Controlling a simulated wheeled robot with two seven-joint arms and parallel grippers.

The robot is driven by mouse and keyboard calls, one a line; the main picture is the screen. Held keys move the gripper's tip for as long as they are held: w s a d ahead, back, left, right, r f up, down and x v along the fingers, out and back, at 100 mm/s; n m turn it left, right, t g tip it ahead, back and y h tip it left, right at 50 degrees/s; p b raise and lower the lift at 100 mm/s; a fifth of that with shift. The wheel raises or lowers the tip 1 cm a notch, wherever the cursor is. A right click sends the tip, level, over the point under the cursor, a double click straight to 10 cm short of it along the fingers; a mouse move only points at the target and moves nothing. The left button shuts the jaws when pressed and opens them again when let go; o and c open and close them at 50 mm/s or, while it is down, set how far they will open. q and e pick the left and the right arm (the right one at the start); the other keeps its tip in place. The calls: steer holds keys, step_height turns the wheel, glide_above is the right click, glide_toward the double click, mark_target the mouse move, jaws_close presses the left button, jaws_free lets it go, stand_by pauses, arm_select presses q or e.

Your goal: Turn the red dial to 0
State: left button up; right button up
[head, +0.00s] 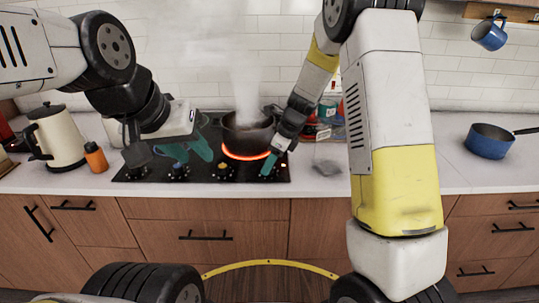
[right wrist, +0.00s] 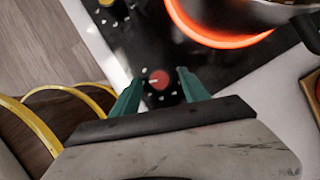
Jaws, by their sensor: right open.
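The red dial (right wrist: 158,80) shows in the right wrist view on the front edge of the black stovetop, with a pale pointer mark towards the left and small white marks around it. My right gripper (right wrist: 158,85) is open, with its teal fingers on either side of the dial; contact cannot be told. In the head view my right gripper (head: 272,163) reaches down at the stovetop's front right corner and hides the dial. My left gripper (head: 188,152) is over the left part of the stovetop, its teal fingers apart and empty.
A steaming dark pot (head: 248,134) stands on a glowing orange burner (head: 246,156) close to my right gripper. A blue dial (head: 178,172) and a yellow dial (head: 224,173) sit left of it. A kettle (head: 58,139) and orange bottle (head: 96,158) stand left, a blue pan (head: 489,143) right.

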steer(key=shift+a+f, duration=0.1)
steer(key=shift+f, duration=0.25)
jaws_close()
steer(key=shift+w, duration=0.1)
